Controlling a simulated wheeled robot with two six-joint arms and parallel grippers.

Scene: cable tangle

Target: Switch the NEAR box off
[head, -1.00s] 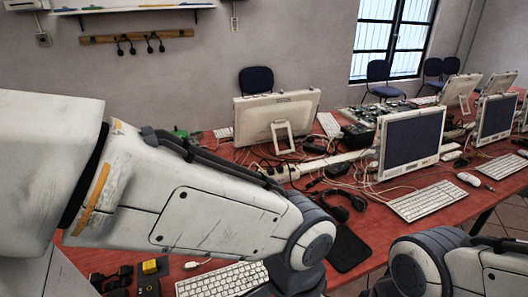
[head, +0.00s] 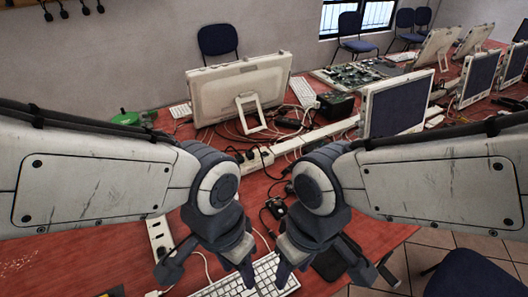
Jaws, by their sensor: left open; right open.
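A white socket box (head: 158,238), the nearer of two, lies on the red table at the lower left, partly covered by my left arm. Its switch is too small to read. A second white socket box (head: 256,160) lies further back with dark plugs and cables at it. My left gripper (head: 208,268) is open, pointing down, to the right of the nearer box and over the left part of the keyboard. Nothing shows between either pair of fingers.
A white keyboard (head: 262,277) lies beneath the grippers. A monitor (head: 240,95) seen from behind and a dark-screened monitor (head: 398,104) stand further back. Loose cables and dark headphones (head: 275,207) lie mid-table. A green object (head: 126,118) sits at the left. A blue chair (head: 466,275) stands lower right.

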